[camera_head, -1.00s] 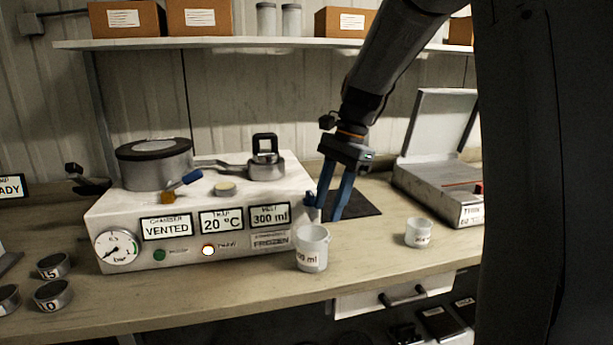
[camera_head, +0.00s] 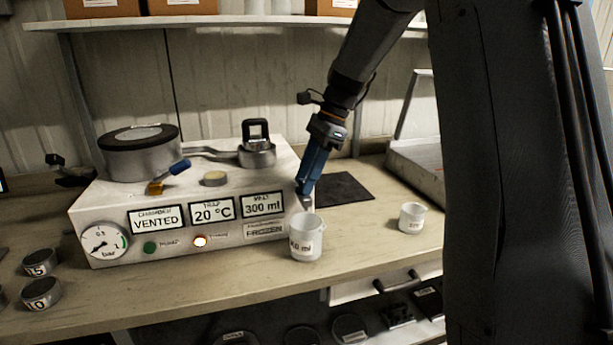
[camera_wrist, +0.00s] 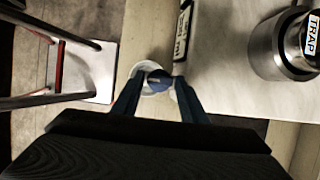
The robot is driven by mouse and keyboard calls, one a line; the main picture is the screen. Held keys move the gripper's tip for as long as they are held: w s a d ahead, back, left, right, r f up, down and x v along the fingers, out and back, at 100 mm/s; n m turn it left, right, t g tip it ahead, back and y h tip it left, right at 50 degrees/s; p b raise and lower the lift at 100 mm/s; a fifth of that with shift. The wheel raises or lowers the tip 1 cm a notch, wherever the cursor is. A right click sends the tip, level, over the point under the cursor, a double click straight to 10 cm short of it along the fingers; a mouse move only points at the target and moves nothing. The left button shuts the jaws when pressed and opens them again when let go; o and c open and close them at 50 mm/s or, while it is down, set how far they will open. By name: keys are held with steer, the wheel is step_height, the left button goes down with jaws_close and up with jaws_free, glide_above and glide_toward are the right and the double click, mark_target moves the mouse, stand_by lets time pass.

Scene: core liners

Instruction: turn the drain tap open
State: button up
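The drain tap shows in the wrist view as a small blue handle (camera_wrist: 159,82) over the mouth of a white beaker (camera_wrist: 146,68). In the head view the tap is at the right side of the white machine (camera_head: 190,240), mostly hidden by my gripper (camera_head: 303,188). The beaker (camera_head: 307,240), marked in ml, stands below on the bench. In the wrist view my gripper (camera_wrist: 159,85) has its blue fingers apart, one on each side of the handle. Whether either finger touches it is unclear.
A brass valve with a blue lever (camera_head: 170,175) and a lidded chamber (camera_head: 140,160) sit on the machine. The trap pot (camera_head: 257,155) stands at its right. A smaller cup (camera_head: 412,217) and an open-lidded box (camera_head: 415,165) are further right. A dark mat (camera_head: 343,190) lies behind.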

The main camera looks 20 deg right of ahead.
steer(key=shift+f, duration=0.1)
steer(key=c, duration=0.8)
steer(key=shift+o, duration=0.2)
steer(key=shift+n+p, duration=0.4)
steer(key=shift+p, duration=0.05)
steer(key=n+g+p, duration=0.1)
steer(key=n+p, duration=0.1)
steer(key=shift+n+p, duration=0.35)
steer(key=shift+n, duration=0.05)
steer(key=n+g+p, duration=0.1)
steer(key=n+p, duration=0.1)
steer(key=n, duration=0.1)
steer(key=shift+w+a+n+g+h, duration=0.1)
steer(key=shift+w+n+g+h, duration=0.1)
steer(key=shift+n+g+h, duration=0.15)
steer(key=n+h+p, duration=0.1)
steer(key=n, duration=0.1)
steer(key=n+g+h+p, duration=0.1)
steer(key=n, duration=0.2)
steer(key=shift+w+a, duration=0.15)
steer(key=n+h, duration=0.1)
steer(key=n, duration=0.4)
steer(key=shift+a+g+h+p, duration=0.15)
steer(key=shift+g+h+p, duration=0.2)
steer(key=shift+n, duration=0.45)
